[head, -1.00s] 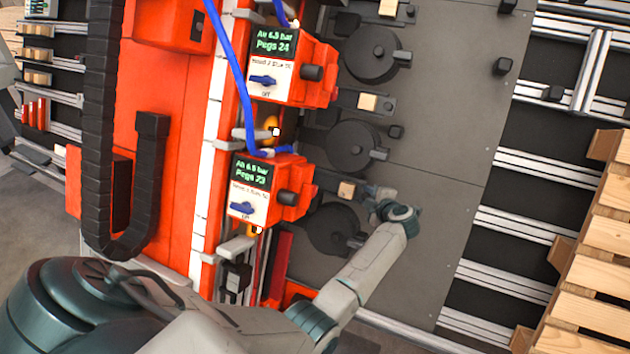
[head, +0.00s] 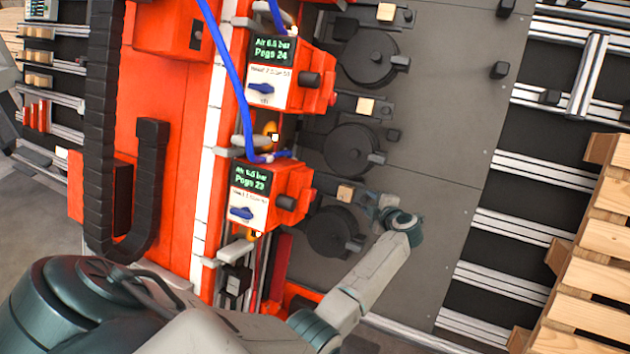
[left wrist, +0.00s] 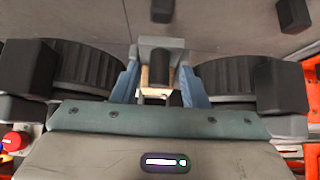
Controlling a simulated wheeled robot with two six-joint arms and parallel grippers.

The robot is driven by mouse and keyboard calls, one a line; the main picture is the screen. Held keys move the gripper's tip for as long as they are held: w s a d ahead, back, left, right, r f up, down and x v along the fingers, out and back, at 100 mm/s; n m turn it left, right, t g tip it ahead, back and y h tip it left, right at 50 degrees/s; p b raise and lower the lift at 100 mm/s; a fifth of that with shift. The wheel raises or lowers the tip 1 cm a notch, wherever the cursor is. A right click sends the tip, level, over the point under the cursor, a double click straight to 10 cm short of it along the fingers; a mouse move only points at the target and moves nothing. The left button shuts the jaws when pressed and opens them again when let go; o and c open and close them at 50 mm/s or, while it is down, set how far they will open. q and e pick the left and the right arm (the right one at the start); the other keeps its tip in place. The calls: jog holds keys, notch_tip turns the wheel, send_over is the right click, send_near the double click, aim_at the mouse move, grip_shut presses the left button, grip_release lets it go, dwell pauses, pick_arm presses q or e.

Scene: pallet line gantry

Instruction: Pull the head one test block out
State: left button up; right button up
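The lowest test block (head: 345,193), a small pale wooden block, sits in a dark holder beside the orange head marked Pegs 23 (head: 262,195). My left gripper (head: 374,206) is at the right end of that holder, low over the grey plate. In the left wrist view, its two blue-grey fingers (left wrist: 160,88) stand apart. A dark upright knob (left wrist: 161,78) shows between them with a gap on each side, and part of the pale block (left wrist: 143,78) shows behind it. Whether a finger touches anything is unclear. My right gripper is not in view.
Another orange head, marked Pegs 24 (head: 285,75), stands above, with another wooden block (head: 365,105) beside it. Black round discs, one (head: 333,231) just below my gripper, lie along the plate (head: 440,130). The plate is mostly clear to the right; wooden pallets (head: 600,235) stand beyond.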

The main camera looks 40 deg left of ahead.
pick_arm(q)
jog(key=p+v, duration=0.4)
jog(key=v, duration=0.3)
dwell(0.3)
jog(key=shift+a, duration=0.1)
